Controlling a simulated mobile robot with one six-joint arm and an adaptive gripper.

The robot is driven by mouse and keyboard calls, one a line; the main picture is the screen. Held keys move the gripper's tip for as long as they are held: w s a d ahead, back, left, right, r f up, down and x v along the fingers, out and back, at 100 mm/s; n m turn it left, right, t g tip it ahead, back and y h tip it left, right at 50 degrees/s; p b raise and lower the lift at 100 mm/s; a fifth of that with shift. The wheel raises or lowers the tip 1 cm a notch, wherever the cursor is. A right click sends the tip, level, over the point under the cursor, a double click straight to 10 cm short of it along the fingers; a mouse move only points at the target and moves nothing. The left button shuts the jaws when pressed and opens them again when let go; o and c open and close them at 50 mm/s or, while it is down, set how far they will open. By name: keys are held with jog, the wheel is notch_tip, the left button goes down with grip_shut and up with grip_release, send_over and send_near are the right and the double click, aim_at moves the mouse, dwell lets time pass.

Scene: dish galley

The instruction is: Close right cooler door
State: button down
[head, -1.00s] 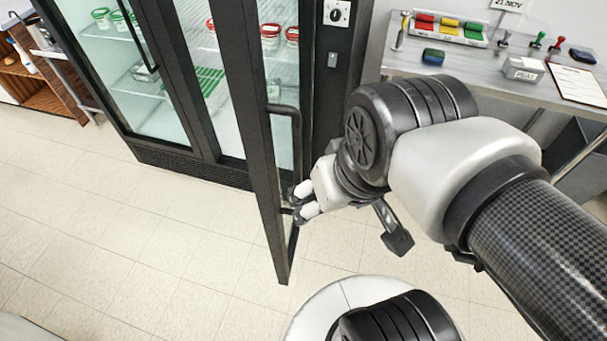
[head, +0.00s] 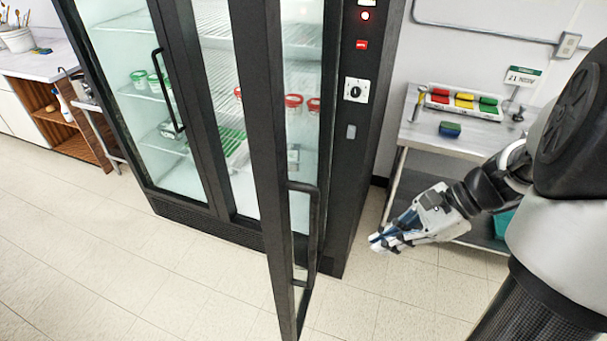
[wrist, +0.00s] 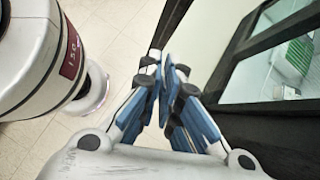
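The right cooler door (head: 262,120) stands open, its dark frame swung out toward me in the head view. Its long black handle (head: 314,230) is on the side facing right. The left cooler door (head: 158,50) looks shut. My gripper (head: 382,243) is to the right of the open door's handle in the head view, apart from it. In the wrist view its blue-padded fingers (wrist: 167,78) meet at the tips with nothing seen between them. A dark cooler frame (wrist: 235,50) with glass shows at the right there; which part is unclear.
A steel table (head: 455,132) with coloured bins (head: 462,100) and a blue sponge (head: 449,129) stands behind my arm at right. Jars (head: 293,101) stand on the cooler shelves. A counter with a wooden shelf (head: 70,135) is at far left. The floor (head: 130,270) in front is clear.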

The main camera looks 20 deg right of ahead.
jog(key=w+a+f+m+b, duration=0.1)
jog(key=w+a+f+b, duration=0.3)
jog(key=a+f, duration=0.3)
jog(key=shift+a+m+t+b, duration=0.3)
jog(key=shift+a+b, duration=0.2)
jog(key=shift+a, duration=0.65)
jog(key=shift+f, duration=0.1)
